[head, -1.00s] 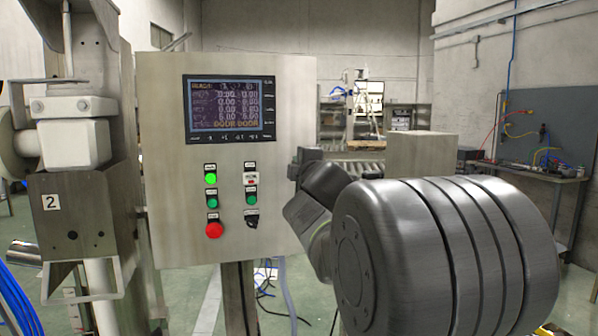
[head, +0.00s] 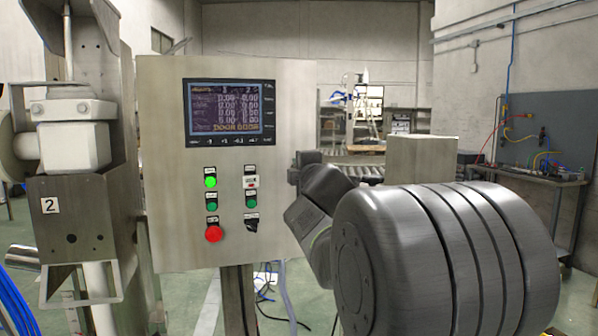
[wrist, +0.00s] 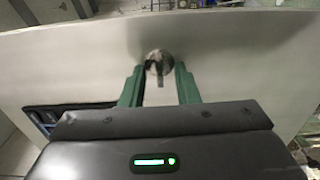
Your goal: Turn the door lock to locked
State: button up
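In the wrist view, a round silvery knob with a dark centre piece (wrist: 158,62) sits on a pale metal panel (wrist: 80,65). My gripper (wrist: 160,74) is open, its two green fingers on either side of the knob. Its tips look close to the knob; whether they touch it I cannot tell. In the head view, the control cabinet (head: 165,190) has a black rotary switch (head: 251,223) at its lower right. My dark wrist stands right of the cabinet, and the fingers are not visible there. Whether knob and switch are the same, I cannot tell.
The cabinet face also carries a screen (head: 230,112), green buttons and a red button (head: 213,234). Machine parts marked 2 (head: 60,230) stand close on the left. A workbench (head: 530,177) is at the far right. In the wrist view, a dark screen-like part (wrist: 45,117) shows at left.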

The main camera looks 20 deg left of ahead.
jog(key=p+v, duration=0.2)
jog(key=v, duration=1.2)
jog(key=shift+w, duration=0.1)
jog(key=b+x, duration=0.2)
jog(key=x, duration=1.2)
